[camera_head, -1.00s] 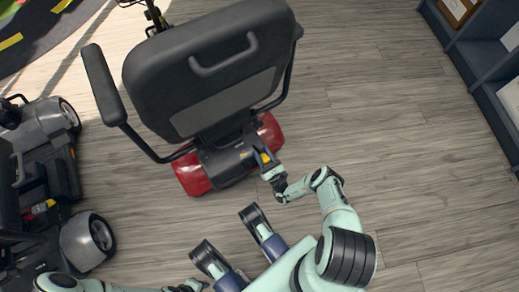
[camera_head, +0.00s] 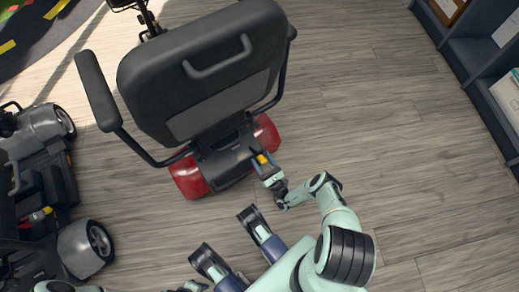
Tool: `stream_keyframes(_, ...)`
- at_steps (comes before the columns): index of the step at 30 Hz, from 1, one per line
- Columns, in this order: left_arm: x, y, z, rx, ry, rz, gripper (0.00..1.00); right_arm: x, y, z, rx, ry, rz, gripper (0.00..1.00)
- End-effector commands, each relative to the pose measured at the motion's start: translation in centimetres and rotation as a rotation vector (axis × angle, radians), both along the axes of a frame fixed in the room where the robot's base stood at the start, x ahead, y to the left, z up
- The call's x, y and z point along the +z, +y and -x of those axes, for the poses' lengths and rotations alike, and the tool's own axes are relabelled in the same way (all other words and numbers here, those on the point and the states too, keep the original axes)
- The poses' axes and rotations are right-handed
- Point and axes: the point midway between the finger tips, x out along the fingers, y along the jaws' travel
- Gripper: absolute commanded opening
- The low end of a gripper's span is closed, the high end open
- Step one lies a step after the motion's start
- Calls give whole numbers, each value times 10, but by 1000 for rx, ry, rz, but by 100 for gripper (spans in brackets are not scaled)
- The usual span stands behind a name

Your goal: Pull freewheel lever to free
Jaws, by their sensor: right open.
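A scooter with a black seat (camera_head: 212,70) and red rear body (camera_head: 188,177) stands left of centre, its back towards me. My right gripper (camera_head: 263,163) is low behind its rear, at the right side. A small yellow part (camera_head: 261,160), perhaps the freewheel lever, shows at the fingertips. The jaws are open, and I cannot tell whether they touch it. The lever's position is too small to read. Only a bit of my left arm's end (camera_head: 190,287) shows at the bottom edge; its jaws are not clear.
A second dark scooter (camera_head: 85,245) stands at the left, with a small red and yellow part on it. A dark shelf (camera_head: 480,60) with boxes lines the right edge. The wooden floor (camera_head: 400,150) between is clear.

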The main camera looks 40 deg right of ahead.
Motion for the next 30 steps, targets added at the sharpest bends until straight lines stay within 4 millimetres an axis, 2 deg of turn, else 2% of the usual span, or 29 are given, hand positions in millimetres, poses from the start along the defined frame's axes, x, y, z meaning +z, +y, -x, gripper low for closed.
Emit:
stream_keyframes(6,3,-1,-6,-3,-18,-1,43,-21,6,48,-4,3,-1,62)
stream_keyframes(12,1,0,-5,-3,-14,-1,43,-36,11,81,0,1,0,62)
stream_keyframes(18,-2,1,4,1,15,1,43,-42,13,97,0,-2,0,62)
stream_keyframes(30,-2,1,5,2,18,1,43,-43,13,99,-1,-2,1,62)
